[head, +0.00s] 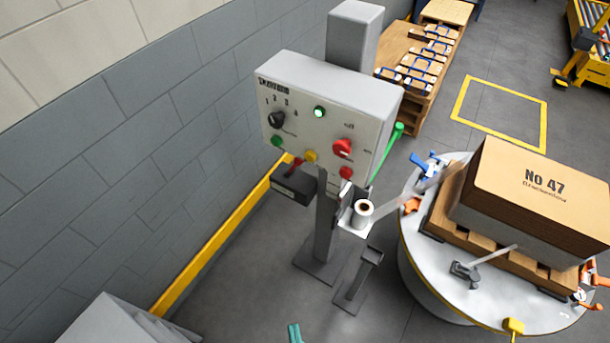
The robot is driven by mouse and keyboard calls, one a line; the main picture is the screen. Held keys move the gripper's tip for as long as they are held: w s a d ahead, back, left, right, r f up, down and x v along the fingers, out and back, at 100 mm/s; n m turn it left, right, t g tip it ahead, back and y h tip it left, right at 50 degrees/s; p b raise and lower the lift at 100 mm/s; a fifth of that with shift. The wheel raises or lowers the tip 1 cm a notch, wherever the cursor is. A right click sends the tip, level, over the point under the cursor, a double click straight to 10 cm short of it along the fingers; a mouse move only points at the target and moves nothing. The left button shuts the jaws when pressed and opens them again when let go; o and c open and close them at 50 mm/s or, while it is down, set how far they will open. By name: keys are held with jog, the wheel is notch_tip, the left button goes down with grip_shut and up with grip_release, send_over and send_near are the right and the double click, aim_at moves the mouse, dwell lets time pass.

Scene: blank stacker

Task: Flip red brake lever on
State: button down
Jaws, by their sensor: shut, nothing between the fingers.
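A red lever (295,165) stands tilted at a dark box (294,186) under the lower left edge of the grey control panel (323,87). It is small in view, and its exact setting is hard to tell. My gripper (294,332) shows as teal fingertips at the bottom edge. It is shut and empty, well below the lever in the picture and apart from it.
The panel carries a black knob (276,119), a lit green lamp (319,112), a red knob (342,148) and coloured buttons. A post and a roll (363,209) stand below it. At right, a round table (420,255) bears a pallet and box (540,190). A wall closes the left.

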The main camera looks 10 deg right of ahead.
aim_at(295, 166)
jog(key=w+d+f+m+t+h, duration=0.1)
jog(key=w+d+f+m, duration=0.1)
jog(key=w+d+m, duration=0.2)
jog(key=w+d+f+m+t+h, duration=0.2)
jog(key=w+d+m, duration=0.2)
jog(key=w+m, duration=0.7)
jog(key=w+d+f+m+t+h, duration=0.1)
jog(key=w+d+m, duration=0.4)
jog(key=w, duration=1.3)
jog(key=f+m, duration=0.1)
jog(key=m, duration=0.2)
jog(key=shift+w+t+h, duration=0.2)
jog(key=shift+t+h, duration=0.1)
jog(key=shift+w+d, duration=0.1)
jog(key=x, duration=0.3)
jog(key=a+x, duration=0.1)
jog(key=x, duration=0.7)
jog(key=shift+w+a+r, duration=0.35)
jog(key=shift+r, duration=0.1)
jog(key=shift+w+a+r, duration=0.3)
jog(key=shift+w+a, duration=0.05)
jog(key=shift+w, duration=0.15)
